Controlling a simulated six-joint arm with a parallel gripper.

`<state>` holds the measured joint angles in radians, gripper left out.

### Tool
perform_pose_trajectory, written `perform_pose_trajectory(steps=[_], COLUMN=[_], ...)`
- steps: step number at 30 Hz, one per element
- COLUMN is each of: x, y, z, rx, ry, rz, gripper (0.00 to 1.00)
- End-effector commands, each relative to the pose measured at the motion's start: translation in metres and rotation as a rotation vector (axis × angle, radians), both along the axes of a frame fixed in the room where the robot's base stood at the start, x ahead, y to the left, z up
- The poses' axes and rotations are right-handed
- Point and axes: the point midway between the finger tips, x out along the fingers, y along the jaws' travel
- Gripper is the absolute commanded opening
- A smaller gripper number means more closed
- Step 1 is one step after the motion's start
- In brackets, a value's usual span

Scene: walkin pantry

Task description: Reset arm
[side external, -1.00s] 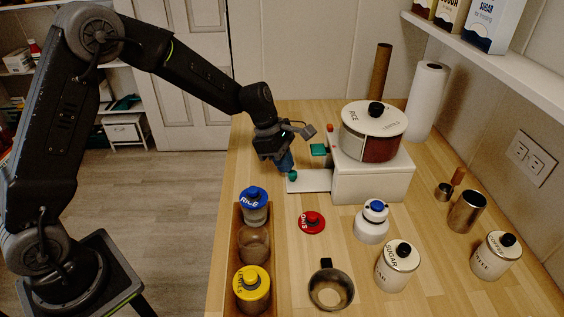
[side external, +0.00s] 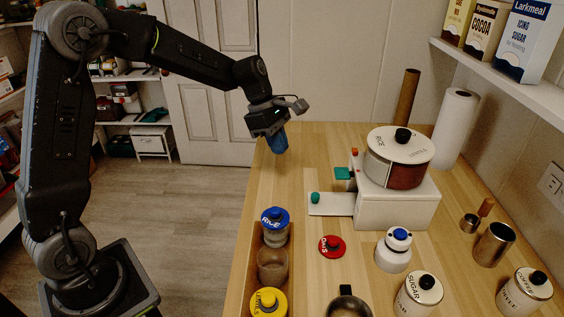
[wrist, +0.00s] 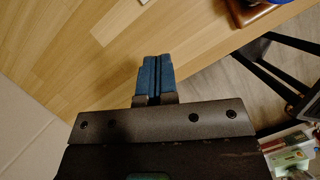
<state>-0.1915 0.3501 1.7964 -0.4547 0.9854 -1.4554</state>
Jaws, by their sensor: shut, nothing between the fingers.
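My gripper (side external: 278,142) is in the air above the left edge of the wooden counter (side external: 330,140), near its far end. Its blue fingers are shut with nothing between them. In the wrist view my gripper (wrist: 156,62) also shows closed, with bare counter around the fingertips. A white dispenser base (side external: 400,210) stands to the right, bearing a round bin (side external: 397,160) labelled RICE and LENTILS. Its white slide with a green knob (side external: 314,198) sticks out to the left, clear of the gripper.
A wooden tray (side external: 254,262) along the counter's left edge holds a blue-lidded RICE jar (side external: 275,222), an open glass jar (side external: 271,266) and a yellow-lidded LENTILS jar (side external: 267,303). A red lid (side external: 332,246) and several canisters stand right. The counter's far left is clear.

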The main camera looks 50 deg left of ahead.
Motion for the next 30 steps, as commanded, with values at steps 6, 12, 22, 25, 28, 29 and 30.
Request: perform_pose_trajectory(steps=[6,12,22,25,28,29,30], x=[-0.037,-0.108,-0.216,-0.235,-0.246,-0.247,-0.249], y=[-0.011,-0.025,-0.031,-0.030,-0.028,-0.028,-0.028], z=[0.036,0.072,0.083,0.079,0.076,0.075,0.074], rx=[0.101,0.304,0.671,0.752,0.801,0.811,0.819], ry=[-0.130,-0.331,-0.545,-0.569,-0.578,-0.580,-0.581], rz=[-0.253,-0.725,-1.472,-1.621,-1.715,-1.733,-1.750], gripper=[0.00,0.00,0.00,0.00,0.00,0.00,0.00])
